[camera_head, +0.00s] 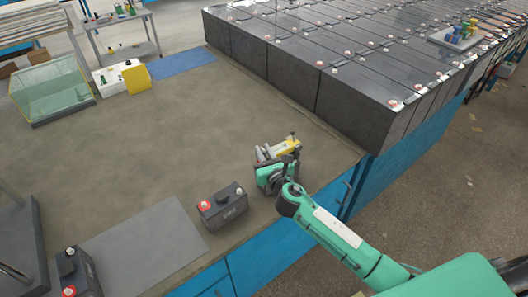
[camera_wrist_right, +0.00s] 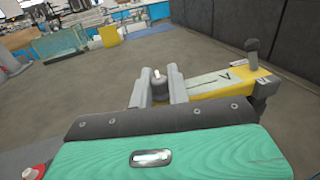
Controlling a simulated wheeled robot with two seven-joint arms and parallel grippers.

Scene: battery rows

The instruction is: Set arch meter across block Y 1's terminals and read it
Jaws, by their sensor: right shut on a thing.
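The arch meter (camera_head: 287,147) is a yellow and grey bar with a dark leg at its end. It also shows in the right wrist view (camera_wrist_right: 228,82), with a V mark on its face. My right gripper (camera_head: 272,163) is shut on the meter's small upright grip, seen between the fingers in the wrist view (camera_wrist_right: 160,86). A dark battery block (camera_head: 222,208) with one red and one grey terminal stands left of and nearer than the gripper, apart from the meter. A similar block (camera_head: 77,272) stands at the lower left. I cannot read which is Y 1. My left gripper is not in view.
Rows of dark batteries (camera_head: 290,60) fill the back right, close to the meter. A grey mat (camera_head: 145,245) lies between the two single blocks. A glass tank (camera_head: 50,90), a yellow-fronted box (camera_head: 137,78) and a blue mat (camera_head: 180,62) are at the back left. The middle worktop is clear.

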